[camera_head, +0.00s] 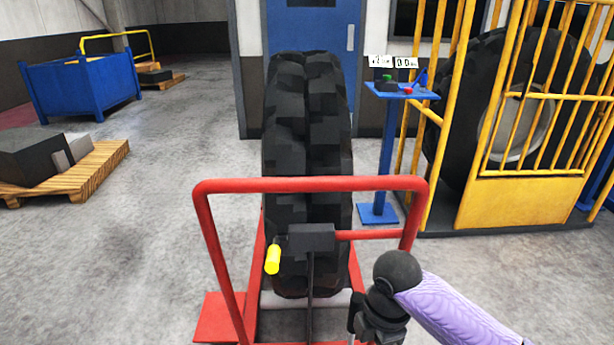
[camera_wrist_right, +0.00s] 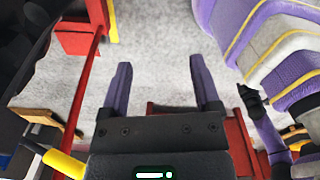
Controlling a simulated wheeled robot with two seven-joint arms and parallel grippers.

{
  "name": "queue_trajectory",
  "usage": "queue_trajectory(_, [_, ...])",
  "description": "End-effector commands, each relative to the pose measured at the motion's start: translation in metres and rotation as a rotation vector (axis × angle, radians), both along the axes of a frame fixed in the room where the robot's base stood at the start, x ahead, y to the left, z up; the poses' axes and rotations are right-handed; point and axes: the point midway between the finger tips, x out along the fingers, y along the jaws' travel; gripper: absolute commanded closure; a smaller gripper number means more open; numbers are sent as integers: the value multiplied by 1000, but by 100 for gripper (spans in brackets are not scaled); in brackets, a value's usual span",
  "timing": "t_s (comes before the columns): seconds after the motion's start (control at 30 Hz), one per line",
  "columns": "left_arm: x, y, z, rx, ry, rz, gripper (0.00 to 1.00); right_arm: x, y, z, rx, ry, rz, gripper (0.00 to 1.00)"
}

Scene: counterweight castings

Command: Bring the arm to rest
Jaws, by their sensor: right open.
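My right arm comes in from the lower right in the head view, with a purple forearm and a black wrist. Its gripper (camera_head: 366,322) hangs beside the red frame, right of the tyre's lower part, and its fingers are hard to make out there. In the right wrist view the gripper (camera_wrist_right: 160,62) shows two purple fingers spread apart with nothing between them, above grey floor. The left gripper is not in view.
A red tubular frame (camera_head: 312,185) stands close in front, with a yellow handle (camera_head: 272,259) and a large black tyre (camera_head: 308,130) behind its top bar. A blue stand (camera_head: 385,150) and yellow cage (camera_head: 520,190) are right. A pallet (camera_head: 95,172) and blue bin (camera_head: 90,88) are left.

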Motion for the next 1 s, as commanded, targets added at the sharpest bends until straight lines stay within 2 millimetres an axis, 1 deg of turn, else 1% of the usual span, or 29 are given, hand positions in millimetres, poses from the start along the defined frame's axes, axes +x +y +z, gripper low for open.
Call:
queue_trajectory(0.07, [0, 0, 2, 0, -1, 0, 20, 0, 0, -14, 25, -4, -75, 20])
queue_trajectory(0.27, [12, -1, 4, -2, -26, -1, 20, -3, -4, -57, 81, -21, -304, 20])
queue_trajectory(0.37, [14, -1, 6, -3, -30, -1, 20, -10, -10, -86, 103, -27, -449, 20])
queue_trajectory(0.47, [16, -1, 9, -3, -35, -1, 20, -26, -20, -123, 116, -31, -620, 20])
queue_trajectory(0.5, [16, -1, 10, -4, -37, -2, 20, -35, -25, -138, 117, -33, -692, 20])
queue_trajectory(0.57, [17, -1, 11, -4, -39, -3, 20, -52, -34, -162, 114, -34, -800, 20])
queue_trajectory(0.6, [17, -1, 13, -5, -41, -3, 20, -66, -40, -179, 109, -35, -871, 20])
queue_trajectory(0.67, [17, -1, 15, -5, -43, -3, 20, -93, -50, -204, 95, -36, -981, 20])
queue_trajectory(0.7, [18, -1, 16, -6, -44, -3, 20, -115, -57, -221, 81, -35, -1055, 20])
queue_trajectory(0.77, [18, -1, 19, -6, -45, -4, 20, -158, -69, -246, 54, -34, -1172, 20])
queue_trajectory(0.8, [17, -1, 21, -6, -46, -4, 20, -193, -77, -262, 30, -30, -1249, 20])
queue_trajectory(0.87, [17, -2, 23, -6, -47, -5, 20, -250, -87, -280, -8, -23, -1354, 20])
queue_trajectory(0.9, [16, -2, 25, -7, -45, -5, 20, -286, -92, -287, -28, -18, -1413, 20])
queue_trajectory(1.0, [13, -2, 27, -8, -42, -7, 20, -359, -99, -294, -70, -1, -1516, 20])
